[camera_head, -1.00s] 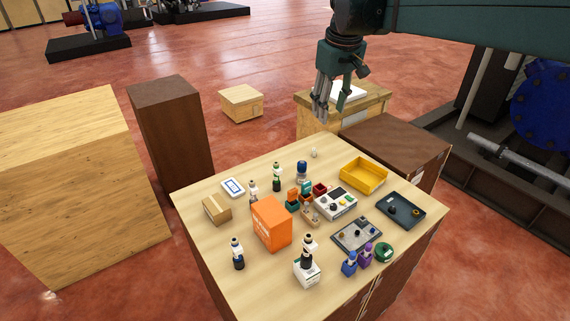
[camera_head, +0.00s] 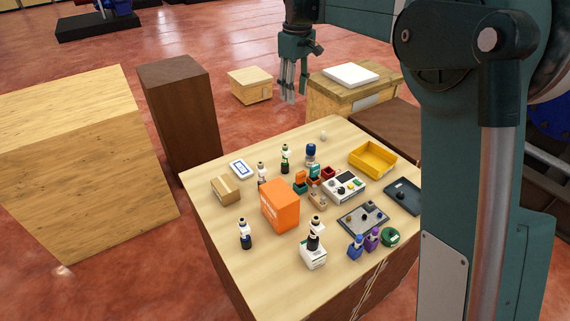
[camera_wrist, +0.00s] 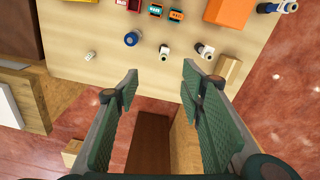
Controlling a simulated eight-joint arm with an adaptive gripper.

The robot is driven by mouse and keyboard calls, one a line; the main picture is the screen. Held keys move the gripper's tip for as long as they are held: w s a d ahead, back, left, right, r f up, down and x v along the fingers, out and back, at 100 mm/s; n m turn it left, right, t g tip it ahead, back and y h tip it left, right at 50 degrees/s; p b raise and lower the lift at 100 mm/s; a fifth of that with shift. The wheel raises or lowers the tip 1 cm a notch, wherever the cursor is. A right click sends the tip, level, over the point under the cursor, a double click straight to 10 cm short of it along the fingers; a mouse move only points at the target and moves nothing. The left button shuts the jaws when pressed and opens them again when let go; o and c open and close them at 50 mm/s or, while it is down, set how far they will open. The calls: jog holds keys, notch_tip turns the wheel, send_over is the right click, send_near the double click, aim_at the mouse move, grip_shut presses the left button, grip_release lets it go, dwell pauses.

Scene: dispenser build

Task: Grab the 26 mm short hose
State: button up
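My gripper (camera_head: 288,93) hangs high beyond the far edge of the table (camera_head: 232,270), pointing down. In the wrist view its two green padded fingers (camera_wrist: 160,85) are wide apart with nothing between them. I cannot pick out the 26 mm short hose for certain. A small pale cylinder (camera_head: 323,136) stands alone near the table's far edge; it also shows in the wrist view (camera_wrist: 90,56), left of the fingers. Small dark parts lie in a grey tray (camera_head: 347,222) and a dark tray (camera_head: 393,184), too small to identify.
An orange box (camera_head: 281,206), several bottles, a yellow bin (camera_head: 373,158), a white device (camera_head: 344,186) and a cardboard box (camera_head: 226,190) crowd the table. My arm covers the table's right side. A brown block (camera_head: 178,115) and a wooden crate (camera_head: 249,85) stand beyond the table.

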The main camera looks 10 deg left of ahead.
jog(key=w+a+f, duration=0.2)
jog(key=a+f, duration=0.1)
jog(key=a, duration=0.1)
send_over(285, 164)
jog(key=w, duration=0.1)
jog(key=shift+n, duration=0.4)
jog(key=f, duration=2.6)
jog(key=shift+w+a+f, duration=0.1)
jog(key=shift+w+a, duration=0.05)
jog(key=shift+a, duration=0.05)
jog(key=shift+f, duration=0.3)
jog(key=shift+f, duration=0.1)
jog(key=shift+f, duration=1.2)
jog(key=shift+f, duration=0.1)
jog(key=shift+d+f+p, duration=0.1)
jog(key=shift+f+p, duration=0.35)
jog(key=shift+f, duration=2)
jog(key=shift+c, duration=0.7)
